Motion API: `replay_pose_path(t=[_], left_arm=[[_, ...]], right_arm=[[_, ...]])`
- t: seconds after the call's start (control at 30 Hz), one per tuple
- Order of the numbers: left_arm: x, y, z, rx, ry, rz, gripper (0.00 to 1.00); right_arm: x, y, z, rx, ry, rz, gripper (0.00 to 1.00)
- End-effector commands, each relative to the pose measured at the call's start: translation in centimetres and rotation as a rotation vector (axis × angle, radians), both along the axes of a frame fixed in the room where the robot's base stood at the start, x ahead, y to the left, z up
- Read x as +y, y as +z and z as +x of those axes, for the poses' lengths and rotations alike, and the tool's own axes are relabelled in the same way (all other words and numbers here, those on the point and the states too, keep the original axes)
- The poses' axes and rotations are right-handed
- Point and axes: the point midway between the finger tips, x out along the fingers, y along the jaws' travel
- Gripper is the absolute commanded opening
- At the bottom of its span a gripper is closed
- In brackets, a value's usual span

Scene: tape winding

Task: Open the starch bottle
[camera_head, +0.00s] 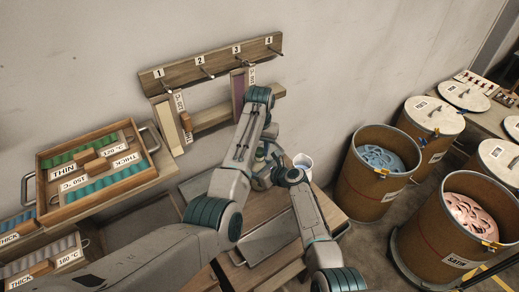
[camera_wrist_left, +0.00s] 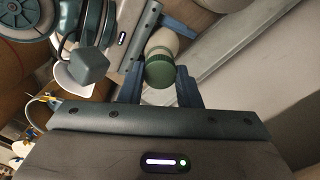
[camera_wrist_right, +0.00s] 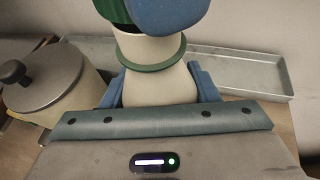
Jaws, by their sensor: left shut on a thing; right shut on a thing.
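The starch bottle (camera_wrist_right: 155,83) has a cream body and a green ring at its neck. My right gripper (camera_wrist_right: 162,90) is shut on its body, one blue finger on each side. My left gripper (camera_wrist_left: 160,78) is shut on the green cap (camera_wrist_left: 159,73) above the bottle's neck. In the right wrist view a dark gap shows between the cap (camera_wrist_right: 113,9) and the neck; a blue left finger hides much of the cap. I cannot tell whether the cap is fully clear. In the head view the arms mostly hide the bottle.
A metal tray (camera_wrist_right: 240,73) lies behind the bottle. A lidded pot (camera_wrist_right: 45,85) stands left of it in the right wrist view. A white container (camera_head: 303,163) stands near the grippers. Large drums (camera_head: 355,190) stand right; a wooden tray (camera_head: 48,205) sits left.

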Motion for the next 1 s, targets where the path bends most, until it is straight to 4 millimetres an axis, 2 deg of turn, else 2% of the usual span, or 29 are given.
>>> replay_pose_path(t=[0.57, 0.9, 1.0], left_arm=[[0.0, 0.9, 0.0, -0.001, 0.000, 0.000, 0.03], [-0.1, 4.5, 0.0, -0.001, -0.001, 0.000, 0.03], [0.0, 4.8, 0.0, -0.001, -0.001, 0.000, 0.03]], right_arm=[[0.0, 0.0, 0.0, 0.000, 0.000, 0.000, 0.00], [0.0, 0.0, 0.0, 0.000, 0.000, 0.000, 0.00], [0.0, 0.0, 0.0, 0.000, 0.000, 0.000, 0.00]])
